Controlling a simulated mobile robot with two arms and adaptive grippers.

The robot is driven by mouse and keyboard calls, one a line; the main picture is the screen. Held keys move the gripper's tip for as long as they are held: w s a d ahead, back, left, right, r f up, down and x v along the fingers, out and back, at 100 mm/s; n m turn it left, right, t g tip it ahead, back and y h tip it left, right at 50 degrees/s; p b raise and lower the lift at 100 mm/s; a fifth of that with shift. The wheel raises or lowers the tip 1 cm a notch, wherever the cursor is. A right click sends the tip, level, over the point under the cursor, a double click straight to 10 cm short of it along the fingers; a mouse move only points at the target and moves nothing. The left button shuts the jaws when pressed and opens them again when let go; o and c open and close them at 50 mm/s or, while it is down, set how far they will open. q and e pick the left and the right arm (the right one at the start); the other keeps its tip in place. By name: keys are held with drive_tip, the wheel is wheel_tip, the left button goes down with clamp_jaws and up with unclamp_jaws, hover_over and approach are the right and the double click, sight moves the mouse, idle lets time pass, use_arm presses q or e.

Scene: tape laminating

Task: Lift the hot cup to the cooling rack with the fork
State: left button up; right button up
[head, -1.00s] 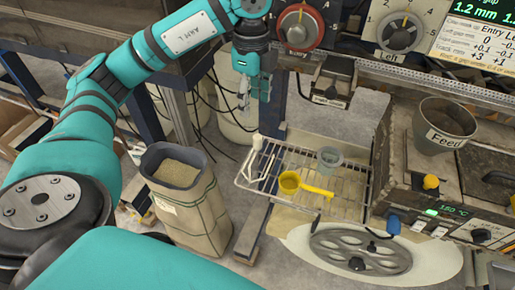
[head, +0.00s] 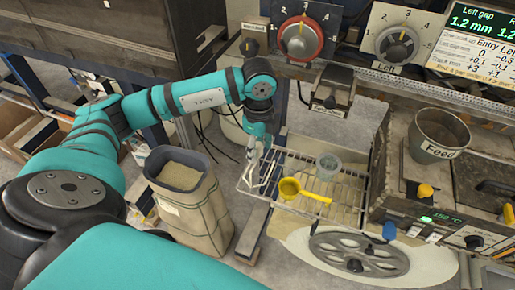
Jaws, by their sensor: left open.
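A wire rack (head: 345,205) stands at the middle of the head view. A small grey-blue translucent cup (head: 328,167) sits on its back part. A yellow ladle-like cup with a handle (head: 291,188) lies in front of it. I cannot tell which of the two is the hot cup. A pale metal pronged piece, possibly the fork (head: 256,177), is at the rack's left edge, partly hidden by the gripper. My left gripper (head: 259,150) is open, pointing down just above this piece; contact is unclear. My right gripper is not in view.
A sack of grain-like material (head: 190,215) stands left of the rack. A grey "Feed" hopper (head: 440,133) and a heater box showing 150 °C are at right. A spoked handwheel (head: 358,255) lies in front. Dials (head: 303,38) line the back.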

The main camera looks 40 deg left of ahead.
use_arm(q)
clamp_jaws()
idle(0.3)
drive_tip(key=shift+w+r, duration=0.1)
idle(0.4)
